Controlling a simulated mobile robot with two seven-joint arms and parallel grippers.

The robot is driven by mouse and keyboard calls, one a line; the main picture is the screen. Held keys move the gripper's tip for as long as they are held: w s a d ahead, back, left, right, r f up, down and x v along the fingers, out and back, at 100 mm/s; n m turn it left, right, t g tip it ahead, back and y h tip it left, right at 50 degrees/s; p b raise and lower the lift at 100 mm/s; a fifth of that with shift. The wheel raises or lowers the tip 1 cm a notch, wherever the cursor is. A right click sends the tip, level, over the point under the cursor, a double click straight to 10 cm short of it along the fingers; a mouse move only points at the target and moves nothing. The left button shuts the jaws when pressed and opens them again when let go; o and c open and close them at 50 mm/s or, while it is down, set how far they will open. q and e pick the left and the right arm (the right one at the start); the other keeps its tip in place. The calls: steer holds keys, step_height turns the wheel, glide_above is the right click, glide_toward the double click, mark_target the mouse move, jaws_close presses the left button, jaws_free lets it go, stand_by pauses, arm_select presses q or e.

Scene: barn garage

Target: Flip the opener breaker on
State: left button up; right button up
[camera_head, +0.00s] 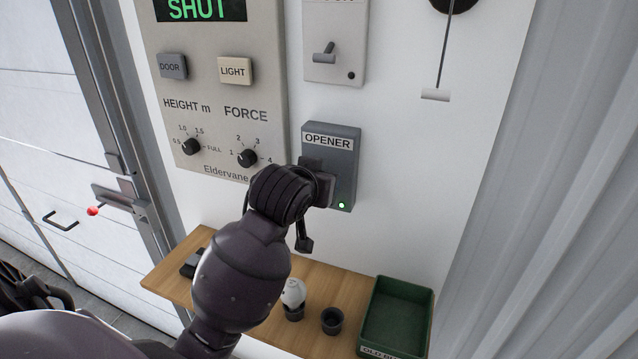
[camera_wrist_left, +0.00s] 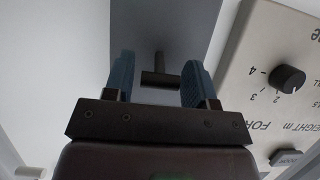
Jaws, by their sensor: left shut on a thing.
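The opener breaker (camera_head: 344,150) is a grey box on the white wall, labelled "OPENER", with a small green light (camera_head: 342,205) lit at its lower right. My left gripper (camera_head: 318,183) is at the front of the box and hides its lever in the head view. In the left wrist view, the dark T-shaped lever (camera_wrist_left: 160,78) stands out from the grey box face (camera_wrist_left: 185,25), its crossbar between the blue-padded fingers of my left gripper (camera_wrist_left: 157,82). Whether the lever is up or down is unclear. My right gripper is not in view.
A control panel (camera_head: 215,105) with knobs, buttons and a "SHUT" display is left of the breaker. A switch plate (camera_head: 335,68) is above. A wooden shelf (camera_head: 345,285) below holds cups and a green tray (camera_head: 426,318). A pull cord handle (camera_head: 435,95) hangs at right.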

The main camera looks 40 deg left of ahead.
arm_select(q)
steer(key=shift+r+g, duration=0.2)
steer(key=shift+g, duration=0.2)
steer(key=o, duration=0.9)
steer(key=shift+w, duration=0.1)
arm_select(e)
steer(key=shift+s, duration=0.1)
